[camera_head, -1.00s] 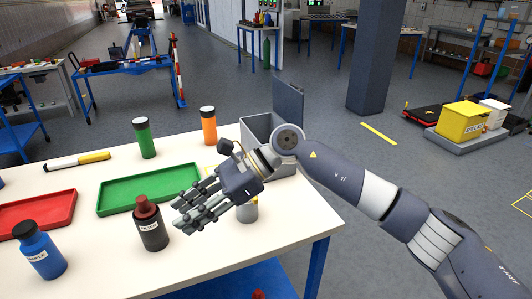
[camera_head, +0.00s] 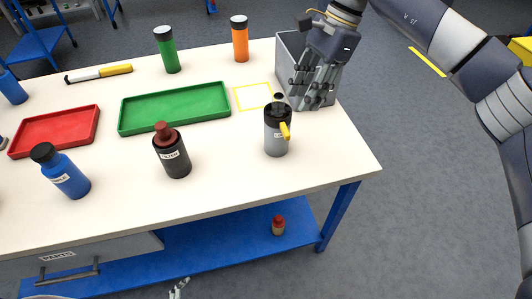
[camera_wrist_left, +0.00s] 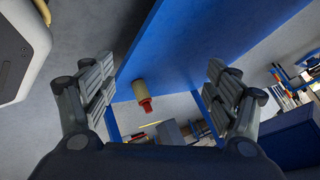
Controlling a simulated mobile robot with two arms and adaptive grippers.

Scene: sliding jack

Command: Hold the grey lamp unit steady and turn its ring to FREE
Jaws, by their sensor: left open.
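The grey lamp unit (camera_head: 276,142) stands upright on the white table near its right side. It has a black upper part and a yellow lever (camera_head: 285,131) on its near right side; I cannot read any ring marking. My right gripper (camera_head: 312,104) is behind and right of the unit, apart from it, fingers pointing down in front of the grey box. Its fingers look spread and empty. My left gripper (camera_wrist_left: 160,100) is open and empty in the left wrist view, below table level. Only its fingertips (camera_head: 179,288) show at the bottom of the head view.
An open grey box (camera_head: 290,55) stands at the table's back right. A dark bottle with a red cap (camera_head: 174,155), a green tray (camera_head: 160,129) and a red tray (camera_head: 60,148) are left of the unit. A red-capped bottle (camera_head: 278,227) is on the blue lower shelf (camera_head: 220,240).

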